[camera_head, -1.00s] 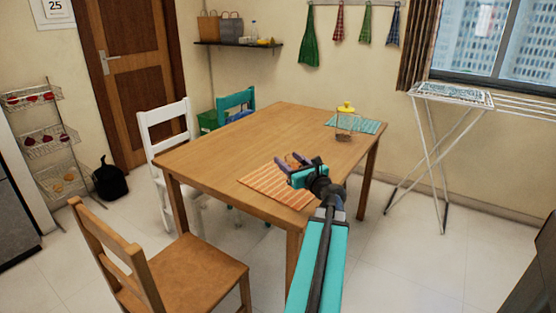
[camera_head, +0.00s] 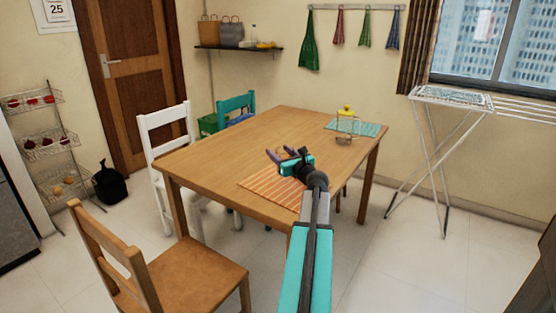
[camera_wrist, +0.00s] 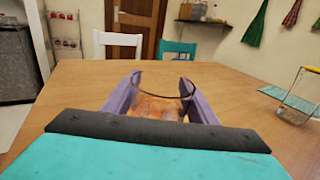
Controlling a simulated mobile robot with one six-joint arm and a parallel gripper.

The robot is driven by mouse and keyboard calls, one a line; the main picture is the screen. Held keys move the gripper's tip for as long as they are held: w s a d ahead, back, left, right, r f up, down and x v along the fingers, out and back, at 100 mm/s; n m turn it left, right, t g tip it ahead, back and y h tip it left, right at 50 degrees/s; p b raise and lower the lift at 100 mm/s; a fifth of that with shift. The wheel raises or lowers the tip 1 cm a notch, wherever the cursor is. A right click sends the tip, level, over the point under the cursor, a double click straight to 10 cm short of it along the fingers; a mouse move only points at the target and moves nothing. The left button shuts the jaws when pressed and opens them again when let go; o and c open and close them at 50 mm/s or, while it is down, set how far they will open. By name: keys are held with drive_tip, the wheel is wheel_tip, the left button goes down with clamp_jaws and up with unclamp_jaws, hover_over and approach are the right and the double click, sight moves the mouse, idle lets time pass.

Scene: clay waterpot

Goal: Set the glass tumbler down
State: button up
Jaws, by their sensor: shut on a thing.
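My gripper (camera_head: 287,154) is over the wooden table (camera_head: 215,150), by the far edge of the orange striped mat (camera_head: 272,187). In the wrist view its two purple fingers are shut on the clear glass tumbler (camera_wrist: 160,92), one on each side. The tumbler's round rim faces up and it looks about upright. An orange tone shows through its lower part; I cannot tell whether this is contents or something behind. Its base is hidden by the gripper body, so I cannot tell whether it touches the table. In the head view the tumbler is too faint to make out.
A yellow-topped glass container (camera_head: 345,126) stands at the table's far right by a teal mat (camera_head: 368,129). White (camera_head: 163,130) and teal (camera_head: 236,103) chairs stand at the left side, a brown chair (camera_head: 175,275) in front. The table's left and middle are clear.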

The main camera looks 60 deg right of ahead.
drive_tip(key=shift+x, duration=1.1)
drive_tip(key=shift+s+d, duration=0.1)
drive_tip(key=shift+d, duration=0.1)
drive_tip(key=shift+f, duration=0.1)
drive_tip(key=shift+f+b, duration=0.45)
drive_tip(key=shift+f, duration=1.25)
drive_tip(key=shift+f, duration=0.1)
drive_tip(key=o, duration=1.4)
drive_tip(key=shift+c, duration=0.2)
drive_tip(key=shift+p+v, duration=0.3)
drive_tip(key=shift+v, duration=5.75)
